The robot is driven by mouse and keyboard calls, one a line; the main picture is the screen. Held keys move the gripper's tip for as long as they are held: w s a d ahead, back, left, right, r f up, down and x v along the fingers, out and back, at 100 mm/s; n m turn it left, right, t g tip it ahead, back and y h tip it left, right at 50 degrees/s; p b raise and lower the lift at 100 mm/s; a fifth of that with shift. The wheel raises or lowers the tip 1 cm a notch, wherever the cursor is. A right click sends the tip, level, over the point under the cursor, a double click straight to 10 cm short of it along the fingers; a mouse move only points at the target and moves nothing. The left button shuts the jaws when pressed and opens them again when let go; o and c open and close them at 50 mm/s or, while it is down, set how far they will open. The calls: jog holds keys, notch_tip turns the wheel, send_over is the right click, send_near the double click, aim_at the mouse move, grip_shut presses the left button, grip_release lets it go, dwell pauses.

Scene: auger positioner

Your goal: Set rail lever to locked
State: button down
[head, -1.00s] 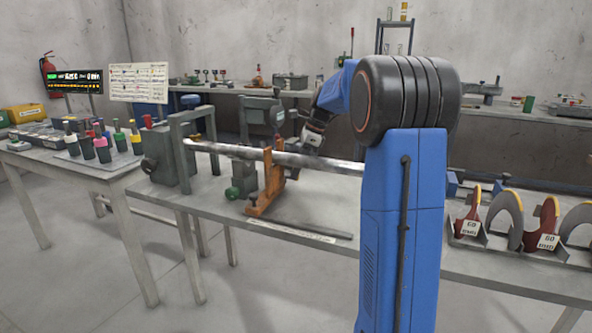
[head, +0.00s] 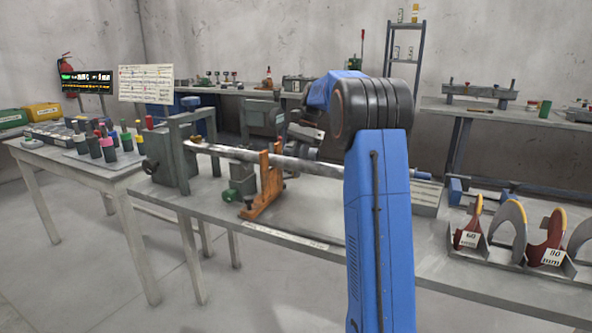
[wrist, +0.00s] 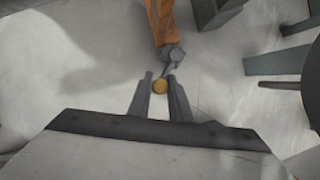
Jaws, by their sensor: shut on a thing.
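In the head view, the orange support (head: 265,190) stands on the bench under a long metal shaft. My gripper is mostly hidden behind the shaft and my blue arm there, and the lever cannot be made out.
The long shaft (head: 235,153) runs across the bench (head: 300,215) from a grey frame (head: 180,150). A green-footed device (head: 240,182) stands beside the orange support. Racked gauges (head: 510,235) stand at the right. A side table (head: 65,160) with coloured-handled tools is at the left.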

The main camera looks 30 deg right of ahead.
jog(key=shift+w+n+g, duration=0.5)
jog(key=shift+w+n, duration=0.25)
jog(key=shift+n, duration=0.65)
jog(key=c, duration=1.6)
grip_release()
